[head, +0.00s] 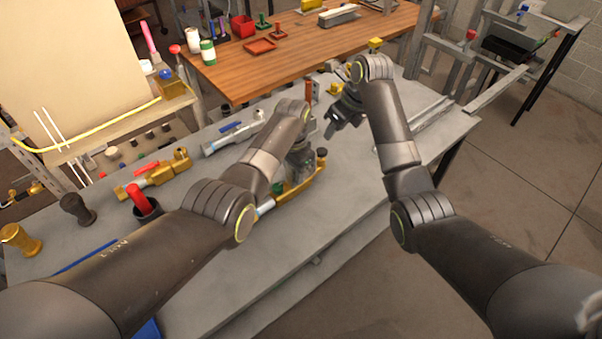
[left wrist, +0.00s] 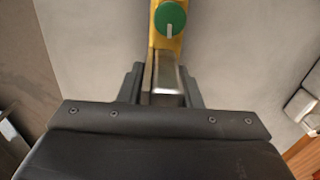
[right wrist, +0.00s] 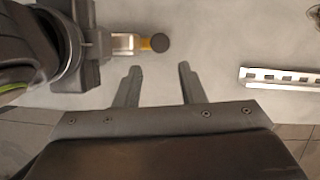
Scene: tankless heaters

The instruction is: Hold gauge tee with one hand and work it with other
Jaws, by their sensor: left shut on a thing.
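The gauge tee (head: 305,187) looks like a brass body with a green knob, a dark round cap and a pale end, low at the grey bench. My left gripper (head: 299,172) is shut on it, and my arm hides part of it. In the left wrist view, a metal part sits between the fingers (left wrist: 163,82), with the brass (left wrist: 166,44) and green knob (left wrist: 170,18) beyond. My right gripper (head: 333,128) is open and empty, above the bench behind the tee. In the right wrist view, the dark cap (right wrist: 160,42) lies just beyond its open fingers (right wrist: 159,70), apart from them.
On the bench (head: 345,205), left, are a red-handled brass valve (head: 155,176), a silver tool (head: 232,138), a red-handled item in a black cup (head: 140,198) and a black knob (head: 77,207). A slotted rail (right wrist: 285,77) lies right. The front right bench is clear.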

